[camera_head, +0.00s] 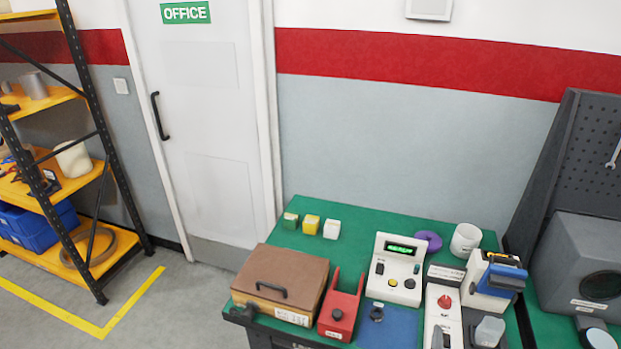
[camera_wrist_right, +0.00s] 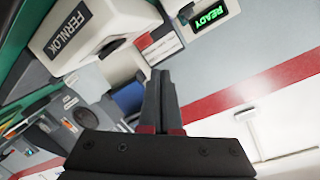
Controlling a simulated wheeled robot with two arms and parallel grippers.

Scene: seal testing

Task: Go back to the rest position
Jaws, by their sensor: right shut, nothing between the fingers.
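My right gripper (camera_wrist_right: 161,80) shows in the wrist view with its two dark fingers together, shut and empty. I cannot make out either gripper clearly in the head view. My left gripper is in neither view. In the wrist view, a white device marked FERNLOK (camera_wrist_right: 85,30) is at the upper left, and a lit green READY display (camera_wrist_right: 209,18) is at the upper right. Nothing visibly touches the fingers.
A green-topped bench (camera_head: 352,222) holds a brown-lidded box (camera_head: 283,272), a red holder (camera_head: 341,308), a white tester (camera_head: 394,272), a purple ring (camera_head: 428,240), a white cup (camera_head: 465,240) and small blocks (camera_head: 310,225). A grey machine (camera_head: 578,268) stands right; shelving (camera_head: 90,150) left.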

